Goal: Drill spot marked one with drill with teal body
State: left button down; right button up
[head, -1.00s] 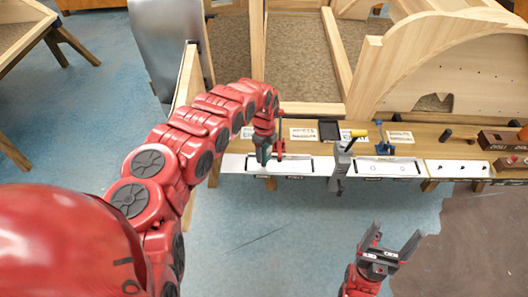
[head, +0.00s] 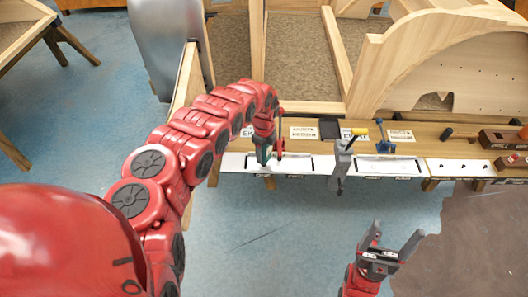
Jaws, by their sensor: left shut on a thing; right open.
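My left gripper (head: 265,140) is at the front of the bench, above the left end of a white strip. It is shut on a small teal thing, which looks like the teal-bodied drill (head: 263,154). The fingers hide much of the drill, and I cannot tell whether its tip touches the strip. The white strip (head: 235,163) has dark slots and small labels, too small to read for a mark one. My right gripper (head: 392,248) is open and empty, low in front of the bench, over the floor.
A grey clamp-like tool (head: 341,165) with a yellow handle stands at the bench's front edge. A blue tool (head: 385,138) stands to its right. Dark red boxes (head: 503,139) are at the far right. Wooden frames (head: 430,60) rise behind. The blue floor in front is clear.

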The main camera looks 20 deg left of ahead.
pick_arm(q)
jog(key=shift+r, duration=0.2)
jog(key=shift+r+p, duration=3.45)
jog(key=shift+r, duration=0.7)
jog(key=shift+d+f, duration=0.1)
jog(key=shift+f, duration=0.05)
